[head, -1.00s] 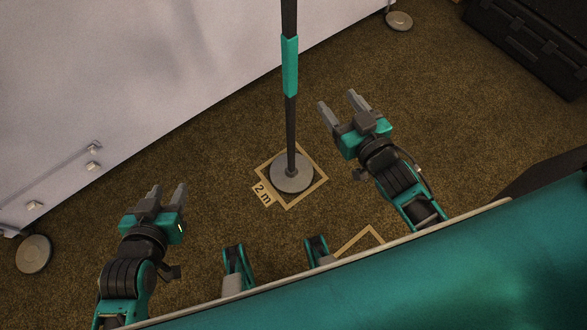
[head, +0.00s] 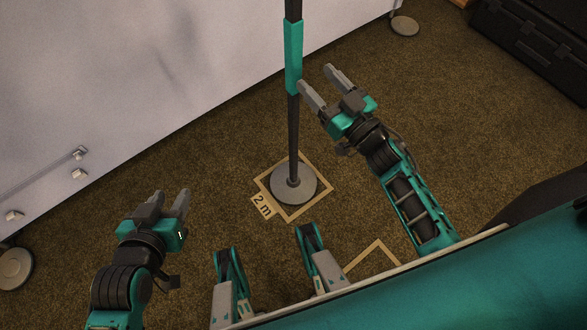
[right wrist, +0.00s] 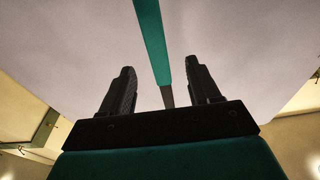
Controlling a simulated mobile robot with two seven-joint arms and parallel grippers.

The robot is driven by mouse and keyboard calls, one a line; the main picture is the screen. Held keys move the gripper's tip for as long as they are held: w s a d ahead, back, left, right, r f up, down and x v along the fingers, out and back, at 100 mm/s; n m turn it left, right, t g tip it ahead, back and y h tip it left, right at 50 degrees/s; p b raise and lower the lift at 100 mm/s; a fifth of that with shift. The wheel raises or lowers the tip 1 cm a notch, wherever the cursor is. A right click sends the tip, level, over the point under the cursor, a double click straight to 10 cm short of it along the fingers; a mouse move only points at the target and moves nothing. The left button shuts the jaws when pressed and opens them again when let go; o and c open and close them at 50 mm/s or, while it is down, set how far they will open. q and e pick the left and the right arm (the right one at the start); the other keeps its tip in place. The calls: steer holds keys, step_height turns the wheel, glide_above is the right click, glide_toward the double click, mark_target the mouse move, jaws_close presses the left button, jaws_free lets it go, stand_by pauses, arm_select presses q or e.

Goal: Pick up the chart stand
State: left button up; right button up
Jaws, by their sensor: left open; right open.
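The chart stand is a dark upright pole with a teal grip sleeve (head: 293,57) and a round grey base (head: 294,185). Its base stands inside a taped square on the carpet marked "2 m". My right gripper (head: 323,82) is open and empty, just right of the pole near the lower end of the sleeve in the head view. In the right wrist view, the teal sleeve (right wrist: 152,40) shows beyond and between the open fingers (right wrist: 159,85). Whether the pole is within the fingers' reach I cannot tell. My left gripper (head: 167,200) is open and empty, low at the left, away from the stand.
A pale panel wall (head: 130,70) runs behind the stand, with round grey feet (head: 404,26) at its base. A black case (head: 535,45) stands at the top right. Another taped mark (head: 377,246) lies on the floor nearer me. The carpet to the right is open.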

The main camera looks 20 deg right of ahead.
mark_target(298, 55)
steer(key=shift+b+x, duration=0.3)
steer(key=shift+x, duration=1.95)
steer(key=shift+d+b+x, duration=0.1)
steer(key=shift+b+x, duration=0.3)
steer(key=shift+x, duration=0.9)
steer(key=shift+d+b+x, duration=0.15)
steer(key=shift+b+x, duration=0.2)
steer(key=shift+x, duration=0.95)
steer(key=shift+w, duration=0.1)
jaws_close()
steer(key=shift+r, duration=0.15)
